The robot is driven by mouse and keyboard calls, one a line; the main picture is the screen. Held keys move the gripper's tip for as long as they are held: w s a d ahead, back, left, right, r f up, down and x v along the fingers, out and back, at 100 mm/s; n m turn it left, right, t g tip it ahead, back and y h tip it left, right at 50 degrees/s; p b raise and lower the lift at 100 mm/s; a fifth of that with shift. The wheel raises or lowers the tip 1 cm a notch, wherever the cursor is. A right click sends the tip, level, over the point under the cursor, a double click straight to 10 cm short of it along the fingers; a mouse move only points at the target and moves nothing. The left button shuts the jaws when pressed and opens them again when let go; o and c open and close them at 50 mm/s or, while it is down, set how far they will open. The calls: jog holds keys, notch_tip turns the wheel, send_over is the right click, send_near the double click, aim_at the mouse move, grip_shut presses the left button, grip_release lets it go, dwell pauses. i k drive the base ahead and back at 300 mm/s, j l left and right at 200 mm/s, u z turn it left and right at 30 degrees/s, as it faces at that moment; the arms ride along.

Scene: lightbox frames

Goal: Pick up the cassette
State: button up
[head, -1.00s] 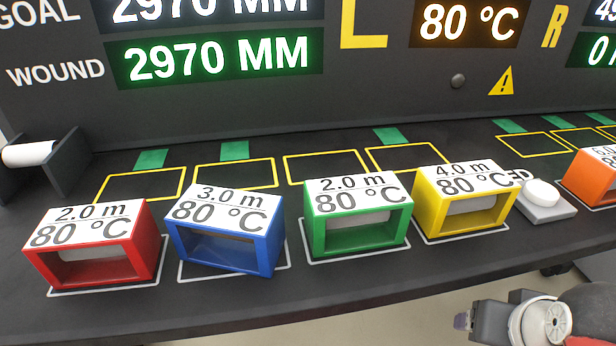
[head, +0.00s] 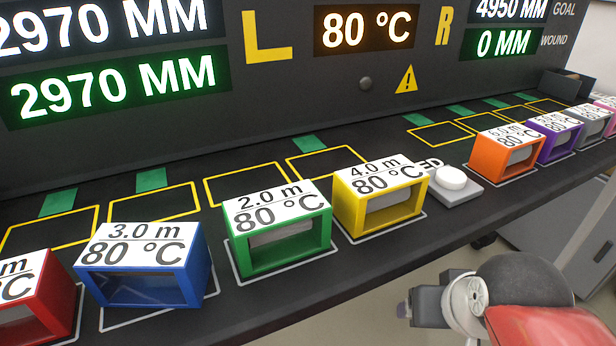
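Box-shaped cassettes with white labelled tops stand in a row on the black bench. On the left are a red one (head: 38,300), cut by the picture edge, a blue one (head: 150,283) marked 3.0 m, a green one (head: 283,250) marked 2.0 m and a yellow one (head: 393,208) marked 4.0 m. To the right stand an orange (head: 505,158), a purple (head: 558,143), a grey (head: 592,128) and a partly cut-off pink one (head: 611,122). My gripper (head: 404,309) is at the lower right, in front of the bench and apart from every cassette. Its opening cannot be made out.
A white button (head: 452,179) on a pale base sits between the yellow and orange cassettes. Empty yellow-outlined slots (head: 245,185) with green tabs lie behind the row. A dark panel (head: 270,90) with lit displays rises at the back. Floor shows below the bench's front edge.

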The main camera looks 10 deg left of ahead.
aim_at(562, 132)
jog(key=z, duration=0.7)
jog(key=i+l+u, duration=0.35)
jog(key=l, duration=0.2)
jog(key=i+l+u, duration=0.2)
jog(key=l, duration=0.15)
jog(key=i+l+u, duration=0.15)
jog(key=l, duration=0.15)
jog(key=k, duration=0.2)
